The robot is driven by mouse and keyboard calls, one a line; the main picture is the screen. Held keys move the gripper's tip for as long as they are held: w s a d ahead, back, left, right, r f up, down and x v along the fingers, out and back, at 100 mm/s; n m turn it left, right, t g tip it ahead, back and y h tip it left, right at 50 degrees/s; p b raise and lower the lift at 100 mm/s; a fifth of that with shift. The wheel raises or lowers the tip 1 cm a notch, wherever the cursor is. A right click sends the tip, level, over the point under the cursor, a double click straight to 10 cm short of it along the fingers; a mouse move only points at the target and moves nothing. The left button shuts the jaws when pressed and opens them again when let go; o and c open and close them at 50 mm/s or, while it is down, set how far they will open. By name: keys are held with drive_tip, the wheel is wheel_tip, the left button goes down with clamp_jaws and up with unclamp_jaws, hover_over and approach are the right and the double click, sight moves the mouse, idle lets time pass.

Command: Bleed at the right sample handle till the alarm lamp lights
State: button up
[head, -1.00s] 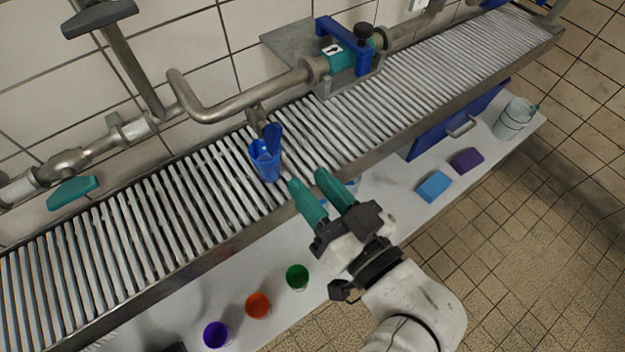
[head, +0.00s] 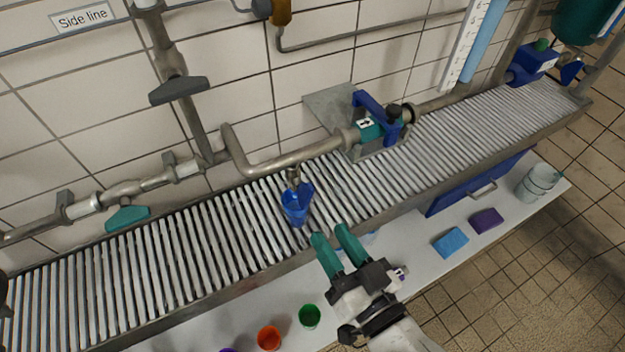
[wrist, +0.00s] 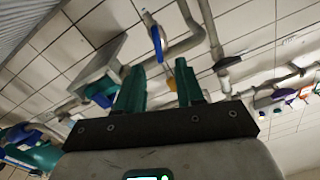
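In the wrist view a blue handle (wrist: 157,45) shows beyond my fingers. My gripper (head: 331,235) has green fingers, apart and empty, over the trough's front edge, to the right of the cup and nearer me, not touching it. The wrist view shows the gap (wrist: 160,88) between them. I cannot identify the alarm lamp; an amber fitting (head: 281,12) shows at the top edge.
Orange (head: 269,339) and green (head: 309,316) cups, sponges (head: 451,242) and stacked buckets (head: 538,182) stand on the lower shelf. The slats around the blue cup are mostly clear.

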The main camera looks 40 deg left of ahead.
sight(310, 199)
drive_tip(key=r+p, duration=0.1)
drive_tip(key=p, duration=0.2)
drive_tip(key=shift+d, duration=0.1)
drive_tip(key=p+x, duration=0.1)
drive_tip(key=x, duration=0.2)
drive_tip(key=p+x, duration=0.2)
drive_tip(key=x, duration=0.2)
drive_tip(key=p+x, duration=0.1)
drive_tip(key=x, duration=0.2)
drive_tip(key=shift+w+f+p, duration=0.3)
drive_tip(key=shift+f+p, duration=0.05)
drive_tip(key=shift+f, duration=0.05)
drive_tip(key=shift+c, duration=0.2)
clamp_jaws()
